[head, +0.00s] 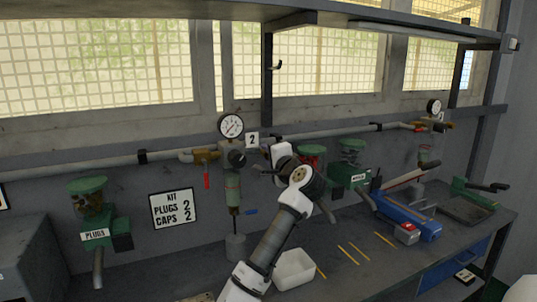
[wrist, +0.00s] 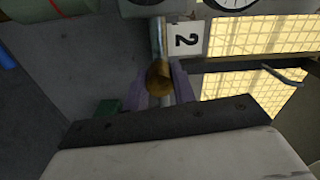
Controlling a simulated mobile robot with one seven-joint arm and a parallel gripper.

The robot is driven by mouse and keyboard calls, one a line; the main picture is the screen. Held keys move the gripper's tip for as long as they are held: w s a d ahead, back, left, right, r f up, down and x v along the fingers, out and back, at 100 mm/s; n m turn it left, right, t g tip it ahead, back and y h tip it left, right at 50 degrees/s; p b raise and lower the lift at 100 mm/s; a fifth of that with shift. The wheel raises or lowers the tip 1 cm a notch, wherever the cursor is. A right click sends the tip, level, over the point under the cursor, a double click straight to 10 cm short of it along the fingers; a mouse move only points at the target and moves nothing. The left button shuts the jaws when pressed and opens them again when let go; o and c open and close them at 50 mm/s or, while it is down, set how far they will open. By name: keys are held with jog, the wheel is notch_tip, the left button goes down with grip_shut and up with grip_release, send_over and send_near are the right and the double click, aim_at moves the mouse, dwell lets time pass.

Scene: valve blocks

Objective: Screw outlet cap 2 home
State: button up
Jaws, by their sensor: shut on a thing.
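A brass cap-like piece (wrist: 158,78) sits between the two purple fingers of my gripper (wrist: 160,92) in the wrist view. The gripper is shut on it. The piece is in line with a grey metal pipe (wrist: 158,38), and I cannot tell how far it is threaded on. A tag marked 2 (wrist: 187,38) is beside the pipe. In the head view the same tag (head: 252,139) hangs right of the gauge (head: 231,126) and valve block. My white hand (head: 281,152) is just right of it, and the arm hides the fingertips and cap.
A red-handled brass valve (head: 206,158) is left of the block. A plugs dispenser (head: 94,225) and a kit sign (head: 173,207) are further left. Green dispensers (head: 352,170) stand close right of my arm. A white bin (head: 294,268) and yellow sticks (head: 348,254) are on the bench.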

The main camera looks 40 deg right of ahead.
jog(key=m, duration=0.5)
jog(key=shift+m, duration=0.4)
jog(key=m, duration=0.4)
jog(key=shift+m, duration=0.6)
jog(key=o, duration=1)
jog(key=shift+s, duration=0.15)
jog(key=b+v, duration=0.5)
jog(key=v, duration=0.8)
jog(key=shift+s, duration=0.3)
